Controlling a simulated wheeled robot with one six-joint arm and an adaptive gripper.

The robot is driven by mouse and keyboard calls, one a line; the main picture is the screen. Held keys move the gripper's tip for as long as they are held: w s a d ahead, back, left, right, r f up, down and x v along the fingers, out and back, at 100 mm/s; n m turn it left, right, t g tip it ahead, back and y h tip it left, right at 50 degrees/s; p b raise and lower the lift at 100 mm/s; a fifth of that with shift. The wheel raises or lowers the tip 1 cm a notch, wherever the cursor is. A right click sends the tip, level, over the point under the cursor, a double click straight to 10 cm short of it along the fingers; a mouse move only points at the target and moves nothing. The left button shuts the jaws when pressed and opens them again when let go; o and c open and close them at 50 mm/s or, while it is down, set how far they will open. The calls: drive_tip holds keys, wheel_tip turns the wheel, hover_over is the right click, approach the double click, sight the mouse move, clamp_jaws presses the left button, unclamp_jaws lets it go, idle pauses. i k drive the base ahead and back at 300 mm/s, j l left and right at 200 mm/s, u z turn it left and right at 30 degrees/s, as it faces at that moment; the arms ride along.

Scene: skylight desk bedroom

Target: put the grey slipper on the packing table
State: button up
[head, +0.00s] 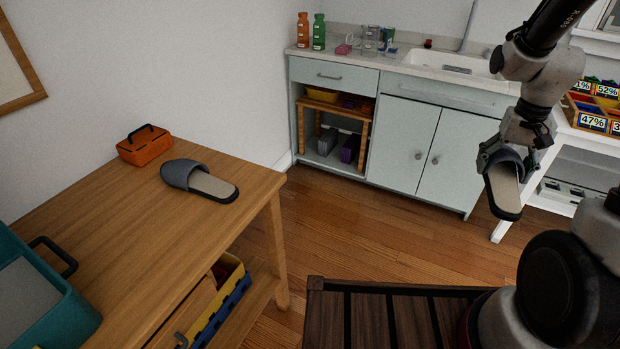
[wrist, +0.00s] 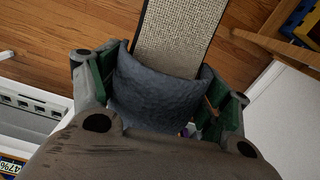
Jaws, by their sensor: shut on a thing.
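A grey slipper (head: 505,188) hangs toe-up from my gripper (head: 505,155) at the right of the head view, in the air over the floor. In the wrist view, the fingers of my gripper (wrist: 160,95) are shut on the slipper's grey upper (wrist: 160,92), and its beige woven sole (wrist: 175,35) points away. A second, matching grey slipper (head: 200,180) lies on the wooden table (head: 130,215) at the left. My gripper is well to the right of that table.
A grey-green sink cabinet (head: 410,135) stands at the back. A dark slatted bench (head: 385,315) is in front. A white table (head: 565,150) with bins stands at right.

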sight(153, 223)
drive_tip(key=i+u, duration=0.2)
drive_tip(key=u, duration=0.15)
drive_tip(key=i+l+u, duration=0.3)
drive_tip(key=i+u, duration=0.1)
drive_tip(key=u, duration=0.35)
drive_tip(key=i+u, duration=0.1)
drive_tip(key=u, duration=0.75)
drive_tip(key=i+u, duration=0.15)
drive_tip(key=u, duration=0.25)
drive_tip(key=l+u, duration=0.15)
drive_tip(key=u, duration=0.3)
drive_tip(key=i, duration=0.05)
